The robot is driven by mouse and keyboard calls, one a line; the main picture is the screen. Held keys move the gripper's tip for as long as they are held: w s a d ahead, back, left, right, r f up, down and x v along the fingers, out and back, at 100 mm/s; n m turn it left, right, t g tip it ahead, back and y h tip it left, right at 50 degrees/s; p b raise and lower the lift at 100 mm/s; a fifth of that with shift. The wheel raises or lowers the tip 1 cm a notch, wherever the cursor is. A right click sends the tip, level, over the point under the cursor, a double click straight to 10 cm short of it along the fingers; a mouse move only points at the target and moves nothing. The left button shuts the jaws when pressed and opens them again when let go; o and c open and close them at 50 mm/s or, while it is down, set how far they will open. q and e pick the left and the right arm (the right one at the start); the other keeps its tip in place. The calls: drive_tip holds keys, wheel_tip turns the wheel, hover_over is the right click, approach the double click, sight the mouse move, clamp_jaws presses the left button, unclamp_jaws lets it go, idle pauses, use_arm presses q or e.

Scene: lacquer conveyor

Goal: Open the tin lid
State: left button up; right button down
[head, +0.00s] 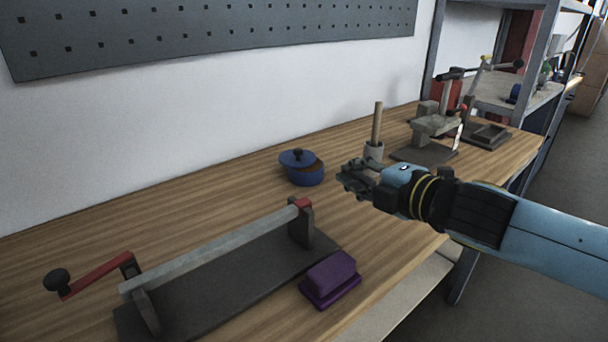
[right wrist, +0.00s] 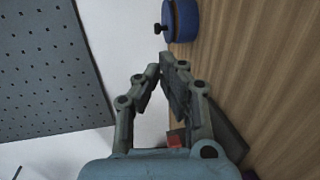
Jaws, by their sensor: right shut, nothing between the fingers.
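A round blue tin (head: 308,178) stands on the wooden bench near the middle of the head view. Its blue lid (head: 291,160) has a dark knob (head: 297,153). The lid sits off to the left and looks tilted, and a brown inside shows at the right of the tin's top. The tin (right wrist: 185,20) and the knob (right wrist: 159,28) also show at the top of the right wrist view. My right gripper (head: 347,178) is shut and empty, to the right of the tin and apart from it. My left gripper is not in view.
A cranked bar on a dark base (head: 235,288) fills the front left. A purple block (head: 331,277) lies near the front edge. The bench left of the tin is clear.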

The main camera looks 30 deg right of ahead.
sight(308, 170)
drive_tip(key=shift+w, duration=0.4)
drive_tip(key=b+x, duration=0.2)
drive_tip(key=x, duration=1.1)
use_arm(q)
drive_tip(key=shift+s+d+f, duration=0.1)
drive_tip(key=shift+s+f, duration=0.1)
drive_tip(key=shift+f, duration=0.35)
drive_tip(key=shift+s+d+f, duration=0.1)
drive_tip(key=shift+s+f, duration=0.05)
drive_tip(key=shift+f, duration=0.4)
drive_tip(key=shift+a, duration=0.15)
use_arm(e)
drive_tip(key=shift+w, duration=0.1)
